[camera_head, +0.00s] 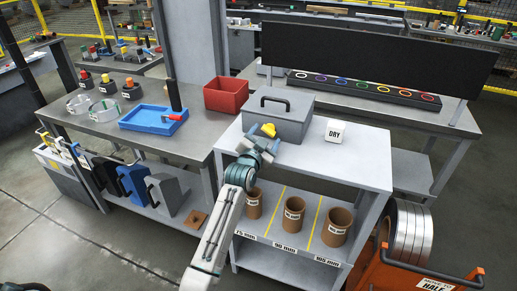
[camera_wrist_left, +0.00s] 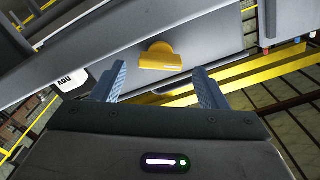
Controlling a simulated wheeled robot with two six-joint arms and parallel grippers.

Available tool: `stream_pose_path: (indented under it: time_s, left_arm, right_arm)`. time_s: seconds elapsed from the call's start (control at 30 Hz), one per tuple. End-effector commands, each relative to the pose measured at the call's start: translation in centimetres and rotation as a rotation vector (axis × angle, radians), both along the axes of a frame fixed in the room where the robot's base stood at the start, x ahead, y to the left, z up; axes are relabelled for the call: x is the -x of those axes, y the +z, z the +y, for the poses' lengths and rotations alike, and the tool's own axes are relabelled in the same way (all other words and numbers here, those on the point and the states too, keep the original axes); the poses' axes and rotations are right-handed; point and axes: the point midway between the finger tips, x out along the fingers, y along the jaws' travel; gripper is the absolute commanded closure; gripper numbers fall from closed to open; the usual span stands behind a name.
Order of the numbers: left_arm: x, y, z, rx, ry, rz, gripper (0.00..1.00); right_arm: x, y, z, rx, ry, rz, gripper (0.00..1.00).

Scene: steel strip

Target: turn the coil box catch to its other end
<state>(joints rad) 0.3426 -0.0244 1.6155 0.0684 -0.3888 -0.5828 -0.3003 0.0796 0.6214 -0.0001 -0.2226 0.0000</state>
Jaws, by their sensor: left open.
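The grey coil box (camera_head: 293,123) with a dark handle on its lid stands on a light grey table. It also shows in the wrist view (camera_wrist_left: 215,42). Its yellow catch (camera_head: 268,130) is on the front face. In the wrist view the catch (camera_wrist_left: 160,58) has a rounded hub and a wider lever part. My left gripper (camera_head: 262,146) is just in front of the catch. In the wrist view its blue-grey fingers (camera_wrist_left: 160,84) are apart, with the catch beyond the gap, and nothing is between them. My right gripper is not in view.
A red bin (camera_head: 226,94) and a blue tray (camera_head: 152,120) are on the left bench. Brown cups (camera_head: 294,215) stand on the shelf below. The tabletop's right part is clear.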

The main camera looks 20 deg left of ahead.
Motion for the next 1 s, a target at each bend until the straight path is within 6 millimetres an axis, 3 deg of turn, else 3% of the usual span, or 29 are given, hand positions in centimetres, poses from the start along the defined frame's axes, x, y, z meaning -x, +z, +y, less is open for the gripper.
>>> stream_pose_path:
  time_s: [0.2, 0.4, 0.83, 1.0]
  left_arm:
    - [4.4, -0.3, 0.2, 0.0, 0.0, 0.0, 0.33]
    - [7.3, -0.2, 0.2, 0.0, 0.0, 0.0, 0.33]
    - [8.4, 0.0, 0.3, 0.0, 0.0, 0.001, 0.33]
    - [8.4, -0.7, 1.1, 0.03, -0.013, 0.009, 0.66]
  right_arm:
    - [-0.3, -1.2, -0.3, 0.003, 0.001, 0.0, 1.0]
    - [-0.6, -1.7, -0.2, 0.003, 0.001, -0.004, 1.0]
    - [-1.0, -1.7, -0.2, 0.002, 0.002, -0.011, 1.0]
    - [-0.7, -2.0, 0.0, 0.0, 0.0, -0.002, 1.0]
